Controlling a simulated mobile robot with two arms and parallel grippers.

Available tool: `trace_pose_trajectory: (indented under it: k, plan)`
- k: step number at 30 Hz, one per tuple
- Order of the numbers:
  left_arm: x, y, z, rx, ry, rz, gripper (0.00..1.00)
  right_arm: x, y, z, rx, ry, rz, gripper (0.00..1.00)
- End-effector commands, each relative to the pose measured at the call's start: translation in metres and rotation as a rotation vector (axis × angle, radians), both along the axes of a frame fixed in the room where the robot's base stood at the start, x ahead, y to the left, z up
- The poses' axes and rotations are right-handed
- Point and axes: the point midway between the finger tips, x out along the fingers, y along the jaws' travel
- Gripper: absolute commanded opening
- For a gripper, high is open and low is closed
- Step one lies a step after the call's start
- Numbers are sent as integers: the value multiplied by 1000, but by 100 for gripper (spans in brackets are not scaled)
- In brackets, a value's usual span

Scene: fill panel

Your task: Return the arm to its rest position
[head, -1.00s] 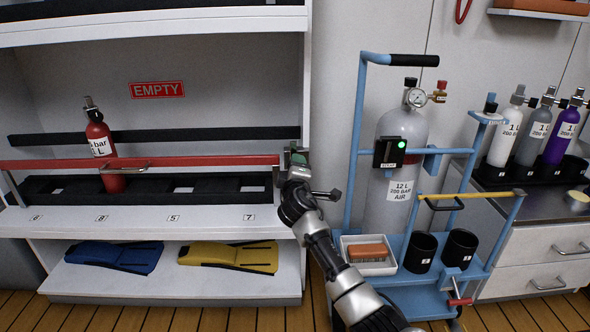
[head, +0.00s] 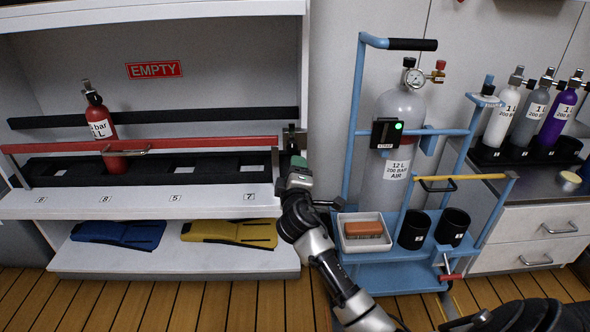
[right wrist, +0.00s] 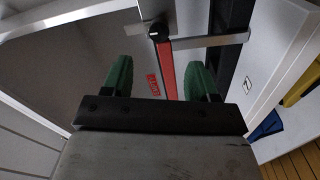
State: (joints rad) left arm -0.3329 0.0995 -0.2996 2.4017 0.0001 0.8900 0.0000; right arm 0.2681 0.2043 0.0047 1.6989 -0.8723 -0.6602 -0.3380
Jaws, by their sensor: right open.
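My right arm comes in from the lower right in the head view. Its gripper (head: 297,160) is at the right end post of the rack, close to the end of the red bar (head: 200,144). In the right wrist view the two green fingers (right wrist: 161,78) stand apart with nothing held between them. The red bar (right wrist: 166,68) and its black end knob show beyond the fingers; I cannot tell whether they touch. My left gripper is not in view.
A red cylinder (head: 101,128) stands in the rack behind the bar. A blue trolley (head: 352,150) with a large grey cylinder (head: 400,115) stands just right of my arm. A counter (head: 540,183) with small cylinders is further right. Wooden floor (head: 150,300) is clear in front.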

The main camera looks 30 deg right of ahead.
Motion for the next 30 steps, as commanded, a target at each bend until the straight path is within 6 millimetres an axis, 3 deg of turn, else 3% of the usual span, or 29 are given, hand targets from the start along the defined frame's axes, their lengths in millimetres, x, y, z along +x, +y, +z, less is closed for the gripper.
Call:
trace_pose_trajectory:
  k: [21,23,26,30]
  plan:
    - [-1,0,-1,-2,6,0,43,-6,10,-1,8,-12,30,59]
    - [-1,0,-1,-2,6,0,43,-8,24,0,24,-38,89,59]
    - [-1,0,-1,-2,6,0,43,-17,67,3,89,-123,276,59]
    - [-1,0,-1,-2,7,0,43,-58,150,25,263,-327,649,59]
